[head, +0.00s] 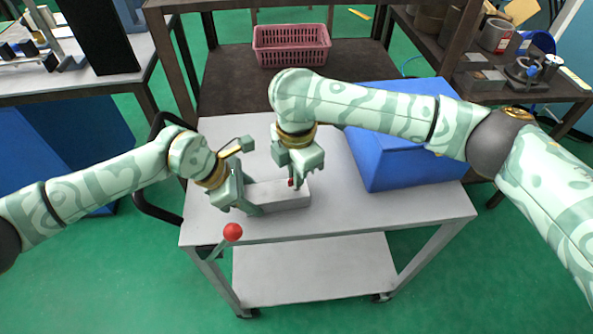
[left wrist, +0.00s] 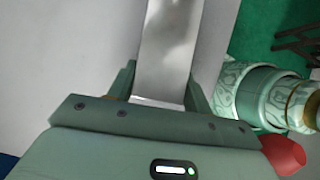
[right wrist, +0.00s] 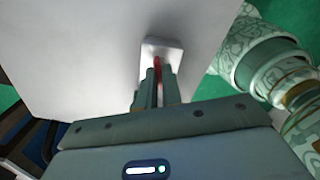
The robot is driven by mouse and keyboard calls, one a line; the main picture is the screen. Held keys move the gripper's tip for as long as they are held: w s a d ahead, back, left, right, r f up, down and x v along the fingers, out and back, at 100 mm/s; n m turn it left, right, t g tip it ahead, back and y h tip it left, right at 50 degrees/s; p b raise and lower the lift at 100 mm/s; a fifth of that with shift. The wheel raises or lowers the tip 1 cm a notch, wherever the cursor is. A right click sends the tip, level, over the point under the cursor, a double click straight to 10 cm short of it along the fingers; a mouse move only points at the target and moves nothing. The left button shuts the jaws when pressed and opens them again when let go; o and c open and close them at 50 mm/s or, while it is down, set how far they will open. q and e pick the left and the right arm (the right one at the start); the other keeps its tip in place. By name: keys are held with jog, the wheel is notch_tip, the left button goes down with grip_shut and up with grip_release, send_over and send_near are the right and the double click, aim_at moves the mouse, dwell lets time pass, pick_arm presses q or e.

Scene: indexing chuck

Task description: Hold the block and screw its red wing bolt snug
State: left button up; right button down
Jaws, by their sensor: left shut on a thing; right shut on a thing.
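A pale grey metal block (head: 280,196) lies on the top of the grey cart (head: 400,213). My left gripper (head: 248,194) is shut on the block's left end, and in the left wrist view the block (left wrist: 170,60) runs out between the fingers (left wrist: 158,95). My right gripper (head: 295,182) points down over the block's right end. In the right wrist view its fingers (right wrist: 157,90) are shut on the red wing bolt (right wrist: 158,68), above the block's end (right wrist: 164,48). The bolt's lower part and how deep it sits are hidden.
A blue bin (head: 410,150) stands on the cart at the right, below my right forearm. A red ball-topped lever (head: 232,232) sticks up at the cart's front left. A pink basket (head: 291,43) is on the table behind. The cart top in front of the bin is clear.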

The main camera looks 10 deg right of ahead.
jog(key=c, duration=1.6)
grip_release()
jog(key=shift+o, duration=0.2)
jog(key=shift+r, duration=0.1)
notch_tip(320, 180, up, 12)
